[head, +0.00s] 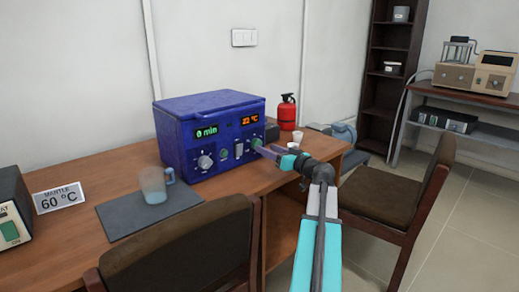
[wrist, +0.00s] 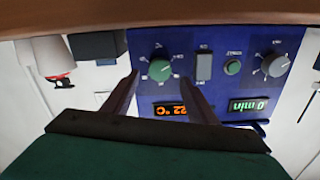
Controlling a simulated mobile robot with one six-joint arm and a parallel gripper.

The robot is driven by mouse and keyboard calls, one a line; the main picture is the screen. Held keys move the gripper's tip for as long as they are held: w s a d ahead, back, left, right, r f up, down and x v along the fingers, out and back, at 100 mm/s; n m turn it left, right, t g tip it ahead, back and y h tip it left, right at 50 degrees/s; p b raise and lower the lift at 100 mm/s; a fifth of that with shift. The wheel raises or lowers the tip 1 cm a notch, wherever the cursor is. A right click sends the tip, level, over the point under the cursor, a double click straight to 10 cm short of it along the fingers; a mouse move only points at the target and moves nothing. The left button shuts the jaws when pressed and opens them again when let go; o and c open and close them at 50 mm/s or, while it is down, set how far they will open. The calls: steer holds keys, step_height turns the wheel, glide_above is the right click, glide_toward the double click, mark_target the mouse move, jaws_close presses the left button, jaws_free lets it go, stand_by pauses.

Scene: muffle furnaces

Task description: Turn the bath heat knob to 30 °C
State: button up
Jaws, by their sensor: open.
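The blue bath (head: 180,142) stands on the wooden desk. Its orange display (head: 250,119) reads about 22 °C, and its green display (head: 206,132) reads 0 min. The green heat knob (wrist: 160,70) sits by the orange display on the front panel. In the wrist view, which is upside down, it shows between the fingertips of my gripper (wrist: 158,78). The jaws are open on either side of it; contact is not clear. In the head view my gripper (head: 270,151) reaches the right end of the panel and partly hides the knob.
A grey knob (head: 205,161), a green button (wrist: 232,67) and a rocker switch (wrist: 204,66) share the panel. A mug (head: 153,185) stands on a dark mat (head: 115,217). Two chairs (head: 190,250) flank my arm. A red extinguisher (head: 287,113) and white cups (head: 297,137) are behind.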

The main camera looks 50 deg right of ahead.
steer(key=shift+w+d, duration=0.2)
steer(key=shift+w, duration=2.2)
